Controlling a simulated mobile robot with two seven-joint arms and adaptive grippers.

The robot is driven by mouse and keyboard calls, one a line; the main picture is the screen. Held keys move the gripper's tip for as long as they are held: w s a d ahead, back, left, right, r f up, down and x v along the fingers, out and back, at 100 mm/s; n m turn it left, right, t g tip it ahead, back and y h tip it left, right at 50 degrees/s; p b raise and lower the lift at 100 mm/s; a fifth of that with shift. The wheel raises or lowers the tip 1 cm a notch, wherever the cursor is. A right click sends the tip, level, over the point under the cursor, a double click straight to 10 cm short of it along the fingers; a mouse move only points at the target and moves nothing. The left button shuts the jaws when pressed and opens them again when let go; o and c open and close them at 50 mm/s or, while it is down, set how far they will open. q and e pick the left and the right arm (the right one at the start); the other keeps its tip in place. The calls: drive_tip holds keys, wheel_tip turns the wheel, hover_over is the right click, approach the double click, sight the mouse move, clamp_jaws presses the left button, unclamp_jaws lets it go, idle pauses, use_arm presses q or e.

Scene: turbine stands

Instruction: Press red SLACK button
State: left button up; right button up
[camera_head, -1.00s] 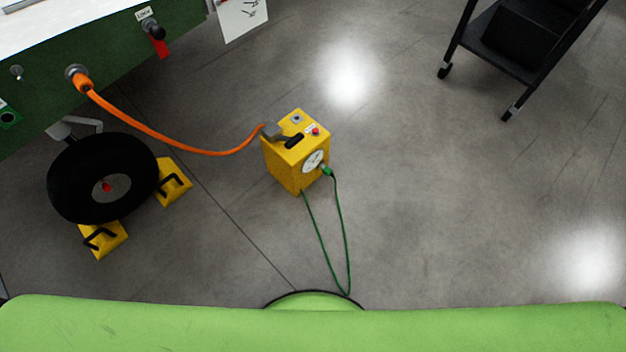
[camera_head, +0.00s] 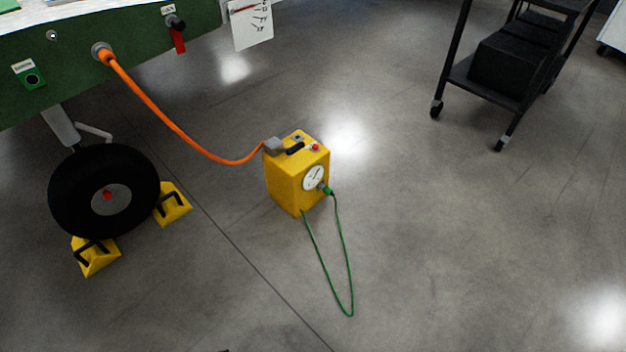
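A small red button (camera_head: 315,147) sits on the top face of a yellow box (camera_head: 284,186) that stands on the floor near the middle of the view. Any lettering by the button is too small to read. The box has a black handle (camera_head: 295,149), a round white dial (camera_head: 313,178) on its side and a green plug (camera_head: 327,190) beside the dial. An orange cable (camera_head: 170,124) runs from the box to a socket on the green panel.
The green panel (camera_head: 130,45) fills the upper left. Below it a black wheel (camera_head: 70,192) stands between yellow chocks (camera_head: 173,204) (camera_head: 97,258). A green cord (camera_head: 318,270) loops on the floor. A black wheeled cart (camera_head: 470,75) stands at upper right. The floor right of the box is clear.

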use_arm(q)
clamp_jaws()
drive_tip(key=shift+s, duration=0.1)
idle(0.8)
